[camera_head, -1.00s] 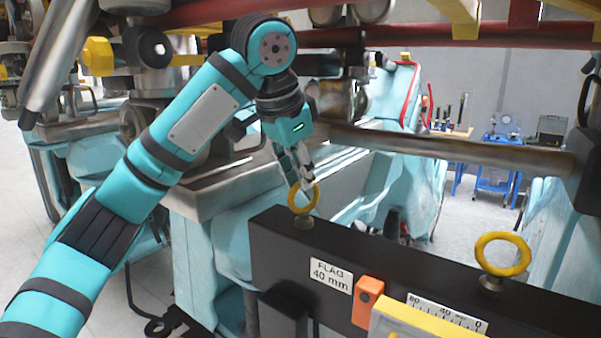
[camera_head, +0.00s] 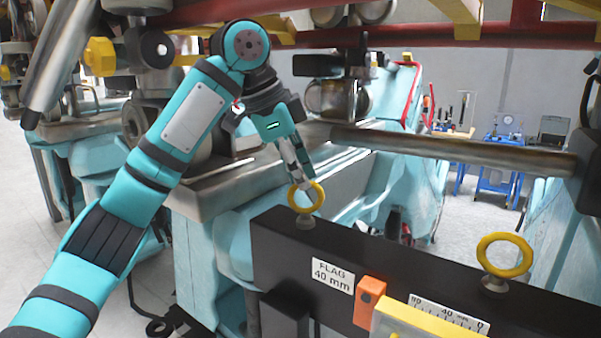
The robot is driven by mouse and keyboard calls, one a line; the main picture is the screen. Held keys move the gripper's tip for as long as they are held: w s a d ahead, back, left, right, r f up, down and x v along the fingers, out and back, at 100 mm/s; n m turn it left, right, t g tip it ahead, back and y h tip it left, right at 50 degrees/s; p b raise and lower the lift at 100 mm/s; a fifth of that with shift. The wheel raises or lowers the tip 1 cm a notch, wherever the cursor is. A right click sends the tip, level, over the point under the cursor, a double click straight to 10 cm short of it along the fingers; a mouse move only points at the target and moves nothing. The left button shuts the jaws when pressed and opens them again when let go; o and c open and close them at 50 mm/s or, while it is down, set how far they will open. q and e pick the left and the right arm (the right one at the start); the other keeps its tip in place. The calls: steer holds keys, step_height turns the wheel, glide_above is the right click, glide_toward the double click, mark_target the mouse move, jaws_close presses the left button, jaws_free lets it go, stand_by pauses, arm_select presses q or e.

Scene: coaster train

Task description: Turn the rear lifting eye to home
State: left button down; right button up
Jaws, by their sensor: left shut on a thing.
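Two yellow lifting eyes stand on the top of a black beam (camera_head: 400,262). The farther eye (camera_head: 321,203), at the left, sits on a small grey base (camera_head: 305,222). The nearer eye (camera_head: 529,262) is at the right, with its ring facing nearly toward me. My left gripper (camera_head: 303,181) comes down from above, tilted, and is shut on the upper part of the farther eye's ring. The fingertips hide part of that ring. My right gripper is not in view.
A white label reading "FLAG 40 mm" (camera_head: 332,276), an orange block (camera_head: 368,300) and a scale (camera_head: 449,315) are on the beam's front. A grey horizontal bar (camera_head: 460,153) runs behind the eyes. Red and yellow framework hangs overhead.

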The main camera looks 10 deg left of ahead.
arm_select(q)
steer(key=m+g, duration=0.1)
steer(key=m, duration=0.1)
steer(key=m+h, duration=0.1)
steer(key=m, duration=0.1)
steer(key=shift+w+a+g, duration=0.1)
steer(key=shift+w+g, duration=0.1)
steer(key=shift+g, duration=0.2)
steer(key=shift+w+m+g, duration=0.15)
steer(key=shift+m+g, duration=0.35)
steer(key=shift+m, duration=1.1)
steer(key=c, duration=1.4)
jaws_free()
steer(key=v, duration=0.7)
steer(key=shift+w+a+r, duration=0.1)
steer(key=shift+w+r, duration=0.05)
steer(key=shift+r, duration=0.05)
